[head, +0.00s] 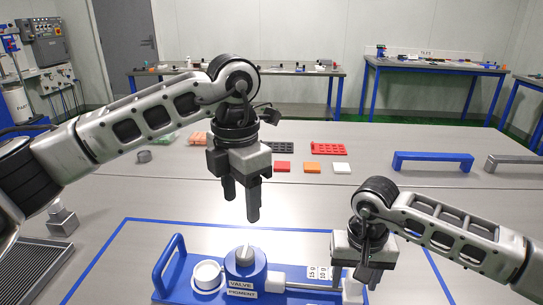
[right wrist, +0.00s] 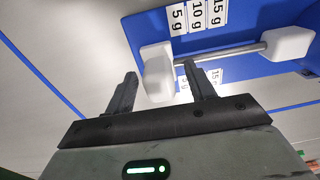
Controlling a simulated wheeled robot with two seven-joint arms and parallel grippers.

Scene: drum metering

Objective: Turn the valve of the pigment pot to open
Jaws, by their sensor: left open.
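The pigment pot (head: 245,276) is a blue body labelled VALVE and PIGMENT on a blue base, inside a blue outline on the table. Its valve (head: 244,256) is a pale ridged knob on top; I cannot tell its setting. My left gripper (head: 241,205) points down above the valve, open and empty, apart from it. My right gripper (head: 362,277) is low at the right end of the rod. In the right wrist view its fingers (right wrist: 160,80) stand apart on either side of a white block (right wrist: 157,72), with gaps visible.
A rod (head: 305,287) runs right from the pot, beside gram labels (head: 319,272). A white round cup (head: 207,275) and blue handle (head: 169,262) are left of the pot. Coloured blocks (head: 312,167), a red tray (head: 329,148) and a blue bracket (head: 432,161) lie farther back.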

